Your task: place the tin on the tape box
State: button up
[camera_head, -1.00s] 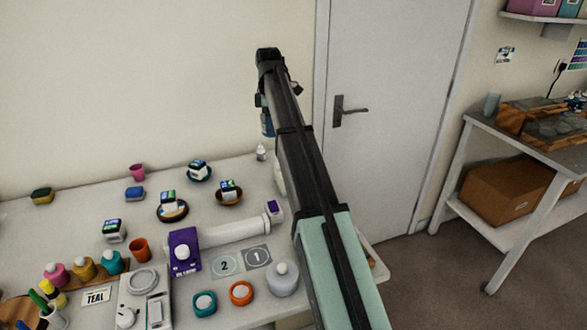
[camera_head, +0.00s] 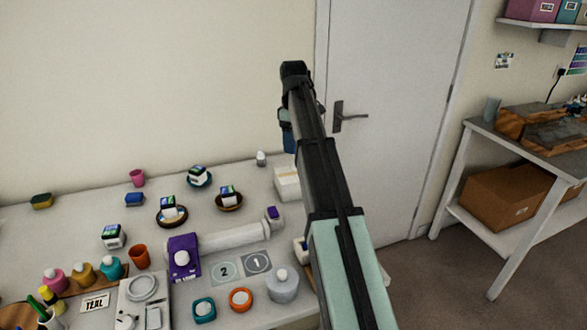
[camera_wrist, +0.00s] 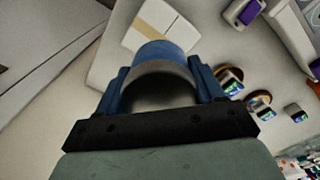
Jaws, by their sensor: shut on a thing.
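My gripper (camera_wrist: 160,68) is shut on the tin (camera_wrist: 166,49), a round thing with a blue side and a grey rim, seen between the two blue fingers in the wrist view. The tape box (camera_wrist: 148,20) is a white box with a tan strip across it. It lies just past the tin in the wrist view, which hides part of it. In the head view the tape box (camera_head: 286,183) stands at the table's back right, partly behind my arm. There, a blue part hangs at the arm's far end, above table height; I cannot tell whether it is tin or finger.
A small white bottle (camera_head: 261,158) stands left of the tape box. Bowls (camera_head: 229,201) with small labelled packs, a purple box (camera_head: 184,257) and a white roll (camera_head: 235,235) are further left and nearer. The door (camera_head: 385,110) and wall are behind.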

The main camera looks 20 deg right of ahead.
aim_at(293, 173)
jog(key=shift+f, duration=4.4)
jog(key=o, duration=1.2)
jog(key=shift+f, duration=0.1)
notch_tip(293, 173, up, 12)
jog(key=shift+r, duration=0.15)
